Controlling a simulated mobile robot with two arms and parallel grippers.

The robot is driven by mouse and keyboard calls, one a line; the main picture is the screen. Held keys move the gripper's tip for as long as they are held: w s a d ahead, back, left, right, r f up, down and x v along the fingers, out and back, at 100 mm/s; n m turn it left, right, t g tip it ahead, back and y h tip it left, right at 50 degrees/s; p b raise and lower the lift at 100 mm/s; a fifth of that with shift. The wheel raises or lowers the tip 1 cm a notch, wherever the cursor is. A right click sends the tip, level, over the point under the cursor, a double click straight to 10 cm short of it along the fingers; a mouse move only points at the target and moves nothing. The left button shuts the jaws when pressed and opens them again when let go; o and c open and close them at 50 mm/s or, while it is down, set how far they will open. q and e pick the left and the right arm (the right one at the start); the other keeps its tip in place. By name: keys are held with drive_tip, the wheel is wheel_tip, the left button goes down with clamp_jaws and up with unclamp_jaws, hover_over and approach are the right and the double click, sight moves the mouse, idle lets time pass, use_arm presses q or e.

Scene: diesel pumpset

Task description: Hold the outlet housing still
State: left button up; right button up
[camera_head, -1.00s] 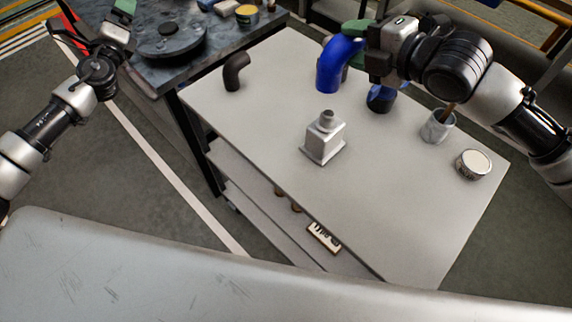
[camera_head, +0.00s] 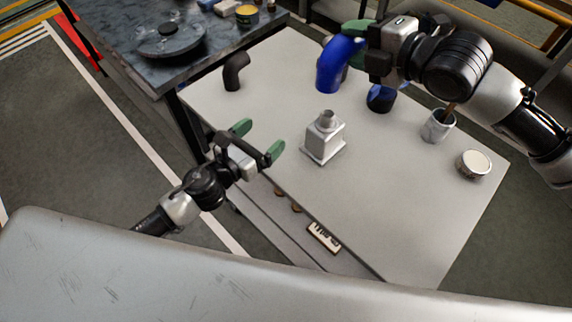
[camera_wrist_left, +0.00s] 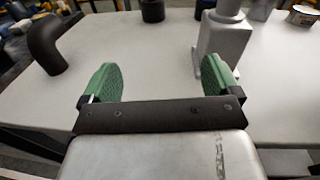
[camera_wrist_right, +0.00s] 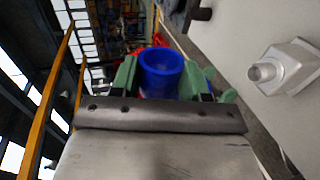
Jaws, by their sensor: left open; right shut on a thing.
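The outlet housing (camera_head: 324,138), a silver-grey block with a square flange base and a short round neck on top, stands upright on the light table. It also shows in the left wrist view (camera_wrist_left: 226,42) and at the right of the right wrist view (camera_wrist_right: 288,68). My left gripper (camera_head: 261,139) is open and empty, with green fingertips, to the left of the housing and apart from it. My right gripper (camera_head: 366,42) is shut on a blue elbow pipe (camera_head: 336,66), held above the table's back part. The pipe's round open end faces the right wrist camera (camera_wrist_right: 162,72).
A black elbow pipe (camera_head: 235,72) stands at the table's back left. A dark cup with blue on it (camera_head: 381,99), a grey cup (camera_head: 437,127) holding a brush and a round tin (camera_head: 473,165) are to the right. The table (camera_head: 400,220) is clear in front.

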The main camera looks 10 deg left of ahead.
use_arm(q)
drive_tip(key=m+h, duration=0.1)
approach(323, 135)
drive_tip(key=a+f, duration=0.1)
drive_tip(key=w+a+f, duration=0.1)
drive_tip(key=f, duration=0.1)
drive_tip(key=shift+w+g, duration=0.2)
drive_tip(key=shift+g, duration=0.1)
drive_tip(key=shift+s+d, duration=0.1)
drive_tip(key=shift+d, duration=0.25)
drive_tip(key=x, duration=1.1)
drive_tip(key=shift+w+d, duration=0.25)
drive_tip(key=shift+d, duration=0.1)
drive_tip(key=shift+r, duration=0.1)
drive_tip(key=shift+c, duration=1.2)
drive_tip(key=c, duration=1.1)
